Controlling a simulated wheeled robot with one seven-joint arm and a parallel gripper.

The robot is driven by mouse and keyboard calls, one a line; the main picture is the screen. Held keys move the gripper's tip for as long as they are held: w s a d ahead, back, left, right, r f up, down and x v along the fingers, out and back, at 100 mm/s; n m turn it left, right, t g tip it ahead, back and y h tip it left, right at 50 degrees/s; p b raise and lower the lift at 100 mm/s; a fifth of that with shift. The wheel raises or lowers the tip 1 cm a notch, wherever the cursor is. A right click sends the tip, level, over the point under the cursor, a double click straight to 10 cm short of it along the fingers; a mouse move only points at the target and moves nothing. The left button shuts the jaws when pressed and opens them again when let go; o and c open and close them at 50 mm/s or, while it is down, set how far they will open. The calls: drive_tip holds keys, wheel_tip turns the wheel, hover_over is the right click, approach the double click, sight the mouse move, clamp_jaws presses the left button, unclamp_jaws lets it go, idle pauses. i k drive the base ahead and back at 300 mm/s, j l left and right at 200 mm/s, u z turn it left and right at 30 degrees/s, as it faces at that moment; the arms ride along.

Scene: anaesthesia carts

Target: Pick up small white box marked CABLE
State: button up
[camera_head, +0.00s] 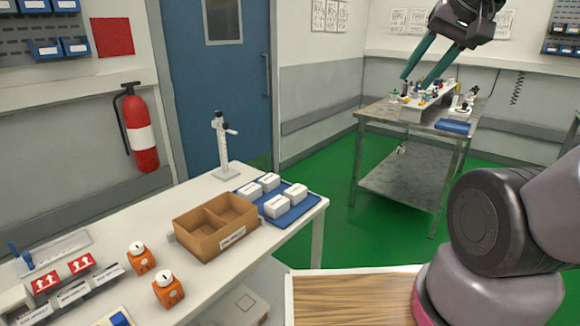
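Several small white boxes sit together on a blue mat (300,212) at the right end of the white table. They are a left box (249,191), a back box (269,182), a front box (276,207) and a right box (295,195). Each has dark lettering too small to read, so I cannot tell which is marked CABLE. My gripper (415,82), dark with two teal fingers, is raised at the upper right, far from the boxes. Its fingers are apart, with nothing visible between them.
A divided cardboard box (205,240) stands just left of the mat, and a white stand (224,150) rises behind. Two orange items, one further back (140,258) and one nearer (168,290), stand further left. A cluttered metal table (376,112) stands across green floor.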

sight(296, 193)
drive_tip(key=i+l+u, duration=0.35)
drive_tip(key=l, duration=0.25)
drive_tip(key=i+l+u, duration=0.4)
drive_tip(key=l, duration=0.35)
drive_tip(key=i+l+u, duration=0.2)
drive_tip(key=l, duration=0.2)
drive_tip(key=i+l+u, duration=0.15)
drive_tip(key=l, duration=0.3)
drive_tip(key=k+j, duration=0.05)
